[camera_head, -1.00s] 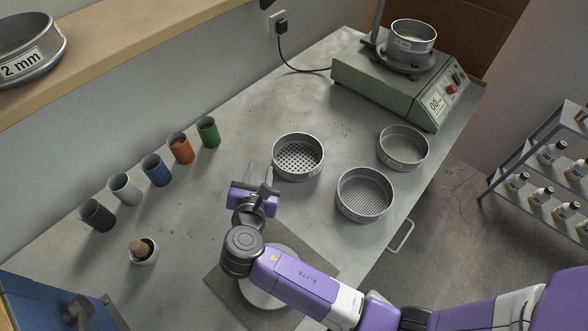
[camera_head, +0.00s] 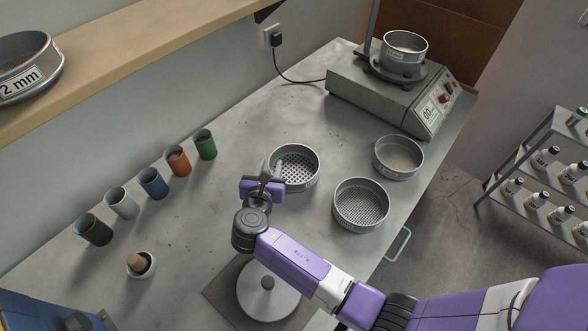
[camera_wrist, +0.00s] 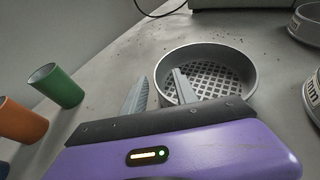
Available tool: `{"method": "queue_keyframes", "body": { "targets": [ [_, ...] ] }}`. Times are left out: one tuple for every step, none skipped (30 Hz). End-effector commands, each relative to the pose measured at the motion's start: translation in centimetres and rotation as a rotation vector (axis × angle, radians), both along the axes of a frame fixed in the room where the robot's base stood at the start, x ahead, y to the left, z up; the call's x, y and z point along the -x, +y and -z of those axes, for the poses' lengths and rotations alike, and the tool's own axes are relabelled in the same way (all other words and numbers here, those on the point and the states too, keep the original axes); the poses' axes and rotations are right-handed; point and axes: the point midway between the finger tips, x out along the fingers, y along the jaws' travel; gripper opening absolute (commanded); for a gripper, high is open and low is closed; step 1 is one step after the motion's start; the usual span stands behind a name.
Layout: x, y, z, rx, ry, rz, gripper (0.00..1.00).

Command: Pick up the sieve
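A round metal sieve with large holes (camera_head: 303,170) sits on the concrete bench, mid-picture in the head view. It also fills the upper middle of the wrist view (camera_wrist: 222,74). My gripper (camera_head: 274,164) is at its left side, with the fingers apart and nothing clearly clamped. In the wrist view, one finger of my gripper (camera_wrist: 158,90) shows outside the sieve's left wall and the other appears over its inside. I cannot tell whether either touches the wall. A finer-mesh sieve (camera_head: 361,205) and a third sieve (camera_head: 398,157) stand to the right. The task does not say which sieve.
Another sieve (camera_head: 404,50) sits on the green shaker (camera_head: 385,92) at the back. A sieve labelled 2 mm (camera_head: 28,62) stands on the wooden shelf (camera_head: 130,55). Several coloured cups (camera_head: 152,183), a mortar (camera_head: 141,265) and a round plate (camera_head: 268,292) are nearby.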

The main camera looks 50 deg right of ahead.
Motion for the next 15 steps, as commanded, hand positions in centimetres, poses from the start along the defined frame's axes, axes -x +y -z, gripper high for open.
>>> {"method": "queue_keyframes", "body": {
  "targets": [
    [-0.6,-0.7,0.2,0.001,-0.001,0.002,0.35],
    [-0.8,-0.9,0.4,0.000,0.000,0.003,0.35],
    [-1.2,-1.3,0.6,0.001,-0.001,0.003,0.35],
    [-1.3,-1.6,0.7,0.001,0.000,0.002,0.35],
    [-1.5,-1.8,0.8,0.000,0.000,0.002,0.35],
    [-1.6,-2.1,1.0,0.000,0.001,0.002,0.35],
    [-1.7,-2.2,1.1,0.000,0.001,0.002,0.35],
    [-1.8,-2.3,1.1,0.000,0.000,0.001,0.35],
    [-1.9,-2.4,1.1,-0.001,-0.001,0.000,0.35],
    [-1.9,-2.4,1.1,-0.001,-0.001,0.000,0.35],
    [-1.9,-2.4,1.1,-0.001,-0.001,0.000,0.35],
    [-1.9,-2.4,1.1,-0.001,-0.002,0.001,0.35],
    [-1.9,-2.4,1.1,-0.001,-0.001,-0.001,0.35],
    [-1.9,-2.4,1.1,-0.001,-0.001,0.000,0.35],
    [-1.9,-2.4,1.1,-0.001,-0.001,0.000,0.35]
  ]
}}
